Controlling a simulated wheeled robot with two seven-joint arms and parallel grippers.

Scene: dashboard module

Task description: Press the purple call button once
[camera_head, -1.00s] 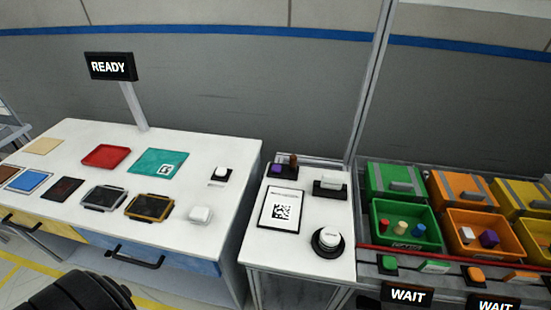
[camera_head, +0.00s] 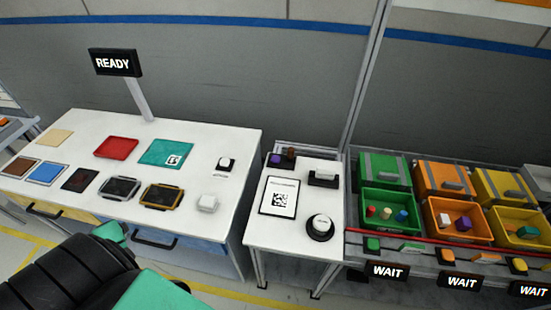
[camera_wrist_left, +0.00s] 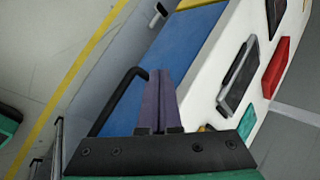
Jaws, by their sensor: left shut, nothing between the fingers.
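The small purple button (camera_head: 275,159) sits on a dark base at the back left of the small white stand, beside a brown knob. My left arm reaches in at the bottom left of the head view, well away from the button. My left gripper (camera_wrist_left: 160,75) shows in the left wrist view with its two fingers together and nothing between them. It is over the front of the long white table, near the black drawer handle (camera_wrist_left: 118,98). The button does not show in the wrist view. My right gripper is not in view.
The long white table (camera_head: 215,145) carries coloured mats, dark trays and white pieces. The small stand (camera_head: 262,235) also holds a QR-code card (camera_head: 281,198) and a round white button (camera_head: 320,226).

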